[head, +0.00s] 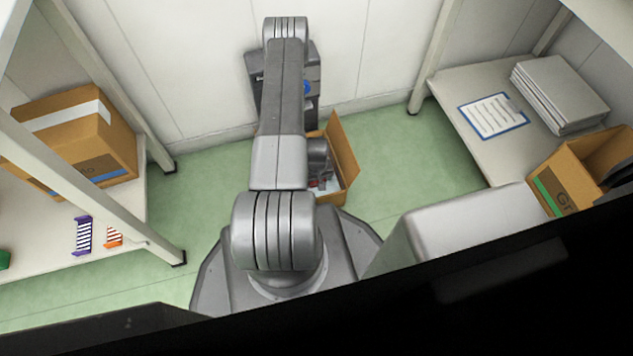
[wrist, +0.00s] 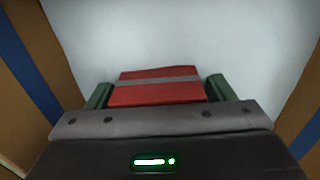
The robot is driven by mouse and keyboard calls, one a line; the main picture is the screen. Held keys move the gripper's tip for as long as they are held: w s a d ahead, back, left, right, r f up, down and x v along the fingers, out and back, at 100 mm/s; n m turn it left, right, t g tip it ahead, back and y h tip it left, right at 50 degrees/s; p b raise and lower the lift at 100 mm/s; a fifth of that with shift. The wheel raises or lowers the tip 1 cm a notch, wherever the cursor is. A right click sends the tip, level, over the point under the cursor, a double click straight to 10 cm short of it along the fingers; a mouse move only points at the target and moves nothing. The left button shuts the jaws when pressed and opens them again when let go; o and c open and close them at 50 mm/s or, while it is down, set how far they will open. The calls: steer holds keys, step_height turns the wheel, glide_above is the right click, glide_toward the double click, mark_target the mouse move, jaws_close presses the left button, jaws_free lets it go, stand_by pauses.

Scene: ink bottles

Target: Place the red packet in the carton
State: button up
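The red packet (wrist: 155,86) has a grey band and sits between the green fingertips of my gripper (wrist: 158,92). Both fingers touch its sides, so my gripper looks shut on it. An open brown carton (head: 346,150) stands beyond my base in the head view, partly hidden by my arm. In the wrist view its brown walls (wrist: 22,95) with a blue stripe rise left and right, and a pale surface lies beyond the packet. My gripper is over or inside the carton; its height above the bottom is hard to tell.
Left shelf: a closed cardboard box (head: 75,140), a purple striped packet (head: 83,235) and an orange striped one (head: 114,237). Right table: a paper stack (head: 560,92), a clipboard (head: 493,115); an open box with a green stripe (head: 560,180) is nearby. Green floor (head: 410,160) is clear right of the carton.

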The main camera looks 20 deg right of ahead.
steer(key=shift+r, duration=0.15)
step_height(320, 180, up, 12)
steer(key=p, duration=0.5)
steer(key=shift+o, duration=0.4)
